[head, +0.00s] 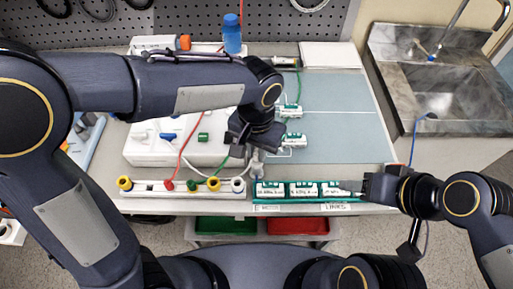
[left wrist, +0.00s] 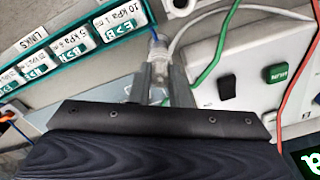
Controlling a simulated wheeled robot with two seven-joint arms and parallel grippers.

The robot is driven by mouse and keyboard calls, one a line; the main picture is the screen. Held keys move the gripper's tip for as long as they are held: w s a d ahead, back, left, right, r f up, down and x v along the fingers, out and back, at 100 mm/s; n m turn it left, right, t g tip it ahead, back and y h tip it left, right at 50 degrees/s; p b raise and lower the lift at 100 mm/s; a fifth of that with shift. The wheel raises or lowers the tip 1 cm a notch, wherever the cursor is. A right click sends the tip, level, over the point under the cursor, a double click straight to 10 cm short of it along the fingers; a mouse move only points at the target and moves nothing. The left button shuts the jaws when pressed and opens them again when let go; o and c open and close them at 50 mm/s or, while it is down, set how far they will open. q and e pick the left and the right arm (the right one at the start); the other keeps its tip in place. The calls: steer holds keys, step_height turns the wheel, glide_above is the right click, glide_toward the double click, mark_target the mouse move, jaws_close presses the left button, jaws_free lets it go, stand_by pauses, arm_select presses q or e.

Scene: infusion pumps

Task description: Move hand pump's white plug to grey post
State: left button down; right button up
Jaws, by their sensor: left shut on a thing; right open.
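My left gripper (head: 256,168) points down just right of the terminal strip, above the bench's front part. In the left wrist view its fingers (left wrist: 160,88) are shut on a pale white plug (left wrist: 158,52), which is partly hidden between them. A white lead (left wrist: 215,14) curves close beside the plug. I cannot clearly make out the hand pump. My right gripper (head: 362,188) is open at the right end of the links rack.
The green links rack (head: 300,201) holds labelled white blocks at the front edge. A white unit (head: 145,150) with red and green leads stands behind the strip. A blue bottle (head: 232,35) stands at the back. The blue-grey mat (head: 345,130) is mostly clear on the right.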

arm_select(q)
steer(key=c, duration=0.8)
jaws_free()
steer(key=shift+r, duration=0.1)
step_height(320, 180, up, 7)
steer(key=p, duration=0.6)
stand_by(0.4)
